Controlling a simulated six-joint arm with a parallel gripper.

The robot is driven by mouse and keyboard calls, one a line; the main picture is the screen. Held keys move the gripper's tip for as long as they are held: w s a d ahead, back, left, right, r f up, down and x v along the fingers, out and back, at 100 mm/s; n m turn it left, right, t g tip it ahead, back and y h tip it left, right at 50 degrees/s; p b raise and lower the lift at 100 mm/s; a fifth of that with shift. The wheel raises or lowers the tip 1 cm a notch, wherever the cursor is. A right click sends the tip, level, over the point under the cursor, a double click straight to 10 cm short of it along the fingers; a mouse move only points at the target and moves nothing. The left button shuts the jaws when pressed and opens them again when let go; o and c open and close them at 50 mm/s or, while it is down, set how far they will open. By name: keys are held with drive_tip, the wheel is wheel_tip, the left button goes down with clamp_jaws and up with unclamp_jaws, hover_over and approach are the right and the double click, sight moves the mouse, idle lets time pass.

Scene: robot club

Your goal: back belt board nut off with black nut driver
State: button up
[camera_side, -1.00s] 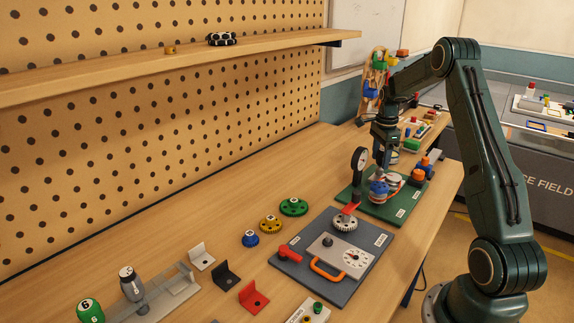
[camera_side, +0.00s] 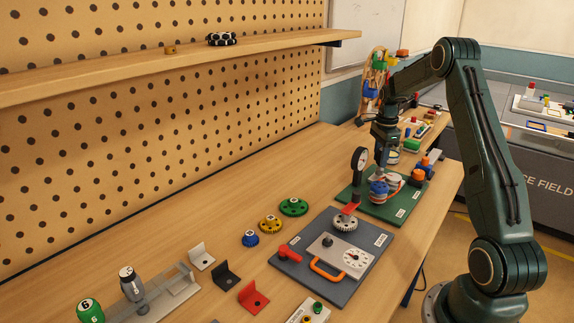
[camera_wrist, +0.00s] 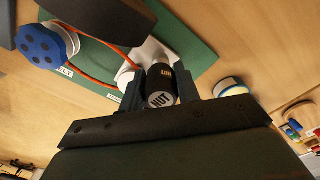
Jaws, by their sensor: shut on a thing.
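The green belt board (camera_side: 366,205) lies flat on the bench below my gripper (camera_side: 383,158). It carries a blue knob (camera_side: 378,189), orange parts and pale pulleys. In the wrist view my gripper (camera_wrist: 163,78) is shut on the black nut driver (camera_wrist: 161,88), whose round end reads NUT. The driver points down toward a pale round part on the board (camera_wrist: 190,55). The blue knob (camera_wrist: 42,45) and an orange belt show at the upper left there. The nut itself is hidden, and I cannot tell whether the driver touches it.
A grey board (camera_side: 300,279) with an orange handle and dial lies in front. A round gauge (camera_side: 360,160) stands close left of the gripper. Coloured gears, brackets and a tool rack (camera_side: 180,285) are nearer the camera.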

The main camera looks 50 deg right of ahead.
drive_tip(key=n, duration=0.5)
drive_tip(key=shift+n, duration=0.4)
drive_tip(key=o, duration=0.6)
drive_tip(key=shift+n, duration=0.3)
drive_tip(key=o, duration=0.7)
drive_tip(key=shift+r, duration=0.1)
drive_tip(key=shift+r, duration=2.7)
drive_tip(key=o, duration=0.6)
